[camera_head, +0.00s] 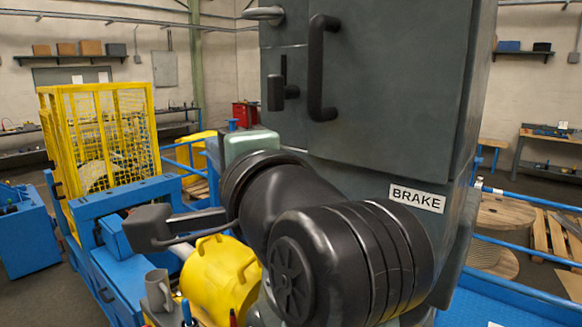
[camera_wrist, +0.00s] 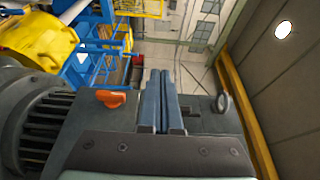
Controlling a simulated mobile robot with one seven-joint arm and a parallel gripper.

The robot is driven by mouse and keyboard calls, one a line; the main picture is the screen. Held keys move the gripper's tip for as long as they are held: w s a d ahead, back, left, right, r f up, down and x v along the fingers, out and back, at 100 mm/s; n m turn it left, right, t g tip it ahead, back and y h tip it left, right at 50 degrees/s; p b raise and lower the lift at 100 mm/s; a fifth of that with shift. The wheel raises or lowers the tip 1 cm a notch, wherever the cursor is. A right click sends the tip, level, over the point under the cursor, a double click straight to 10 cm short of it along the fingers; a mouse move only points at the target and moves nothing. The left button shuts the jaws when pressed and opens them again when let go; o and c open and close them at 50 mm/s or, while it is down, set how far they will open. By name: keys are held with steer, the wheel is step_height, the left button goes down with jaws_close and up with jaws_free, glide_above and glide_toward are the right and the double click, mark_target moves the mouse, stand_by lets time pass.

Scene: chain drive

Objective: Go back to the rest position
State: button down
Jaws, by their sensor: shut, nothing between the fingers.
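My gripper (camera_wrist: 160,74) shows in the wrist view with its two blue-grey fingers side by side, closed together and holding nothing. It points into open space, with the far wall and a window beyond. In the head view my black arm links fill the lower middle, in front of a dark grey cabinet (camera_head: 376,150) labelled BRAKE. I cannot make out the fingers in the head view. No marker of the rest position shows.
A yellow drum-like part (camera_head: 215,278) and a grey mug (camera_head: 158,290) stand left of my arm, close to it. A yellow mesh cage (camera_head: 108,135) and blue machine frame (camera_head: 125,197) lie further left. Wooden spools (camera_head: 508,216) and blue rails (camera_head: 525,290) are at right.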

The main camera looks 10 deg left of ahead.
steer(key=s+d+n+t+h+b, duration=0.5)
steer(key=d+t+b, duration=0.1)
steer(key=d, duration=0.2)
steer(key=s+d+f+n+t+h+b, duration=0.1)
steer(key=s+d+n+t+h+b, duration=0.4)
steer(key=d+t+h, duration=0.1)
steer(key=shift+s+d+t+b, duration=0.15)
steer(key=shift+d+t+b, duration=0.25)
steer(key=shift+d+t, duration=0.4)
steer(key=shift+f, duration=0.1)
